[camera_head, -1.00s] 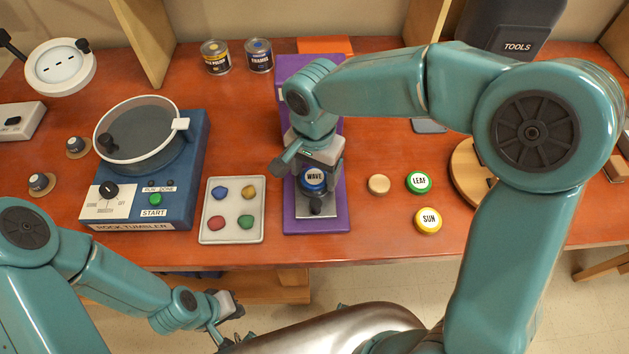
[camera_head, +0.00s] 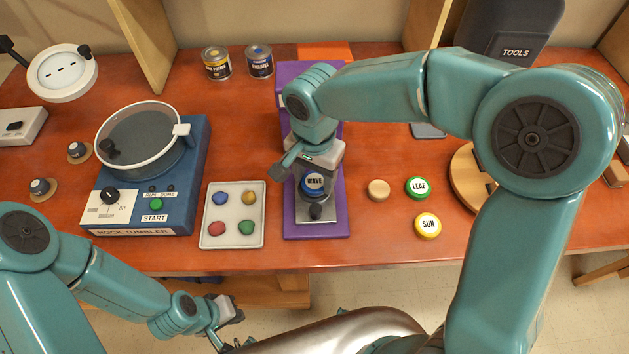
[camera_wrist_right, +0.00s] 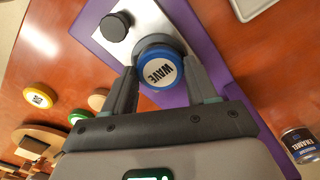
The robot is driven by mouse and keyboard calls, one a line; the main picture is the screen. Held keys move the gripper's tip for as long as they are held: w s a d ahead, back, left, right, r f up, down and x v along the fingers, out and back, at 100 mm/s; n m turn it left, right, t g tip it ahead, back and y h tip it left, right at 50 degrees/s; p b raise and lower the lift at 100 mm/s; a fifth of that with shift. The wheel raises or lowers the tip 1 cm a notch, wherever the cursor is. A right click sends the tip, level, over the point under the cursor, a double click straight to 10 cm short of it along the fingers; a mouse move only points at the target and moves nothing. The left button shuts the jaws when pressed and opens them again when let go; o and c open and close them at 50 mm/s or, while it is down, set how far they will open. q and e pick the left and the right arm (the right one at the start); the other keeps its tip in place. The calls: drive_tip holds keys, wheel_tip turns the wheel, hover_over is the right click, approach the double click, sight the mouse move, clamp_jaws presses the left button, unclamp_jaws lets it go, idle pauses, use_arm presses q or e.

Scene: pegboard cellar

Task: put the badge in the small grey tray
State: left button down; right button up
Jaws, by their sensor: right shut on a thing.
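The blue-rimmed badge marked WAVE (camera_head: 313,183) is at the front of the purple-based press (camera_head: 340,216), over its metal plate. My right gripper (camera_head: 311,174) is shut on this badge, reaching down from above. In the right wrist view the badge (camera_wrist_right: 161,70) sits between the two fingers (camera_wrist_right: 160,82), with its lettered face showing. A pale grey tray (camera_head: 209,241) with several coloured stones lies just left of the press. My left gripper (camera_head: 229,318) hangs low in front of the table edge, away from the badge; its jaw opening is unclear.
A blue rock tumbler (camera_head: 185,216) stands left of the tray. A plain tan disc (camera_head: 378,190), a green LEAF badge (camera_head: 418,187) and a yellow SUN badge (camera_head: 428,226) lie right of the press. A round wooden piece (camera_head: 463,181) is farther right. Two cans (camera_head: 216,63) stand behind.

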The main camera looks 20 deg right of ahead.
sight(314, 181)
use_arm(q)
drive_tip(key=shift+r+p, duration=1.85)
drive_tip(key=shift+r, duration=0.15)
use_arm(e)
drive_tip(key=shift+r, duration=2.85)
drive_tip(key=shift+r, duration=0.1)
